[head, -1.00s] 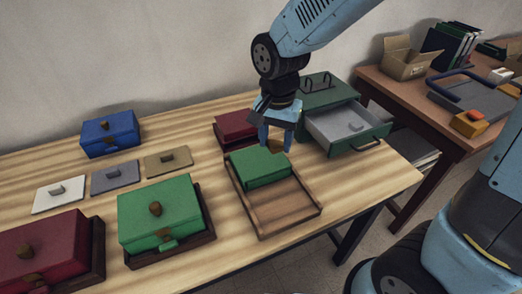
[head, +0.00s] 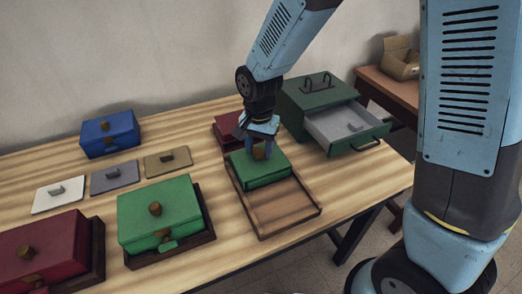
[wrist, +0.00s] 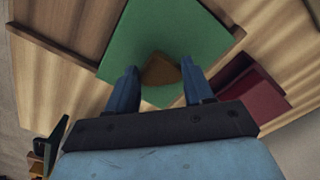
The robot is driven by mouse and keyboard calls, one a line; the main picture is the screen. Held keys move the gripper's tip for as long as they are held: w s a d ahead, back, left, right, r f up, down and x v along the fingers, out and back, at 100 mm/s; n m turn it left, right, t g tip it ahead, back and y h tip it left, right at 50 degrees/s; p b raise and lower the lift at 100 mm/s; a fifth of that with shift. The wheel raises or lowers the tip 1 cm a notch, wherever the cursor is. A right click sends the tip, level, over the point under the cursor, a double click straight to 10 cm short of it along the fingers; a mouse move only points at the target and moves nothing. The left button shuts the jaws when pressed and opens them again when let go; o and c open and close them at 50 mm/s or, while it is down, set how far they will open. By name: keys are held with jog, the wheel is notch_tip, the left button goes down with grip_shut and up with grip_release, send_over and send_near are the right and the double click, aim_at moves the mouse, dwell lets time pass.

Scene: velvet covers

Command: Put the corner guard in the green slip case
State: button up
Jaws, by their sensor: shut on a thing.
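A green box-like case (head: 262,178) sits at the back of a shallow wooden tray (head: 285,212), right of the table's middle. My gripper (head: 261,150) is over its top, pointing down, shut on a small brown piece (head: 260,154). In the wrist view the brown piece (wrist: 162,72) is between my fingertips, against the green top (wrist: 165,30). I cannot tell whether it rests on the case or is fixed to it, nor whether it is the corner guard. A second green box (head: 160,215) with a brown knob stands nearer, on a dark base.
Dark red boxes stand behind the tray (head: 228,128) and at the front left (head: 35,250). A blue box (head: 110,133) is at the back left, near several flat lids.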

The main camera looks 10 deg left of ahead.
aim_at(260, 150)
jog(key=shift+f, duration=0.7)
jog(key=o, duration=1)
jog(key=shift+f, duration=0.1)
notch_tip(260, 150, up, 12)
jog(key=shift+r, duration=0.2)
